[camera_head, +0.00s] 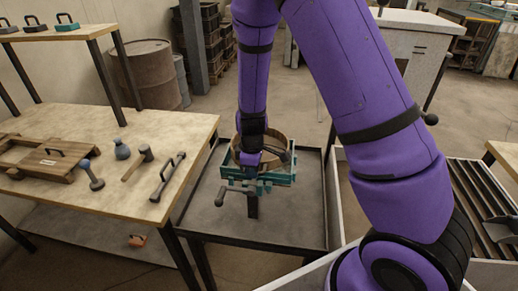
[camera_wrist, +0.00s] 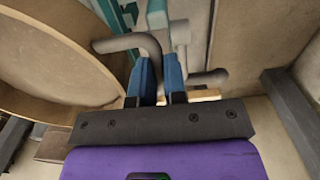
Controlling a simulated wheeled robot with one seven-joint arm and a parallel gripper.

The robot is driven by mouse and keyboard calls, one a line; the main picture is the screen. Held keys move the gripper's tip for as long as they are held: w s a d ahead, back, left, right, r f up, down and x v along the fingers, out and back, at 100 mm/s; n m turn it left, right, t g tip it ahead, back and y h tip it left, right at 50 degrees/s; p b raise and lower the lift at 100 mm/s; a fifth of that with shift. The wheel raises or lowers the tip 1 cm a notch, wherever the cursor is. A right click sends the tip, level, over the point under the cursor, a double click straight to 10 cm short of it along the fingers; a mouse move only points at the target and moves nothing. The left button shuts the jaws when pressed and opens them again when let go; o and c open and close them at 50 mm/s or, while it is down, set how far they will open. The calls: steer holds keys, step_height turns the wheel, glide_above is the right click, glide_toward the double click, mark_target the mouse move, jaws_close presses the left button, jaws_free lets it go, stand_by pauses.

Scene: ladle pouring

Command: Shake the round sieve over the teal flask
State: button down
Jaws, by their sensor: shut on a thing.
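The round sieve (camera_head: 281,144) has a tan wooden rim and sits directly over the teal flask (camera_head: 272,178) in the head view. My gripper (camera_head: 250,164) is at the sieve's near side, partly hiding it and the flask. In the wrist view the sieve's curved rim (camera_wrist: 48,62) fills the left side. My gripper's blue fingers (camera_wrist: 160,78) are shut on a grey bent handle, apparently the sieve's. Whether the sieve touches the flask is hidden.
The flask is above a dark metal table (camera_head: 300,215) with a raised edge. A wooden workbench (camera_head: 95,125) at the left holds a mallet (camera_head: 138,163), other hand tools and a wooden box (camera_head: 52,158). A slatted rack (camera_head: 480,205) stands at the right.

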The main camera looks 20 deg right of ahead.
steer(key=shift+s, duration=0.1)
stand_by(0.3)
steer(key=shift+s+d, duration=0.35)
steer(key=shift+d, duration=0.2)
steer(key=shift+s+d, duration=0.3)
steer(key=shift+d, duration=0.25)
steer(key=shift+w+a, duration=0.5)
steer(key=shift+a, duration=0.25)
steer(key=shift+w+a, duration=0.45)
steer(key=shift+a, duration=0.25)
steer(key=shift+w+a, duration=0.5)
steer(key=shift+a, duration=0.25)
steer(key=shift+s+d, duration=0.75)
steer(key=shift+d, duration=0.35)
steer(key=shift+s+d, duration=0.7)
steer(key=shift+d, duration=0.35)
steer(key=c, duration=1)
jaws_free()
steer(key=shift+r, duration=0.1)
steer(key=shift+r, duration=3.9)
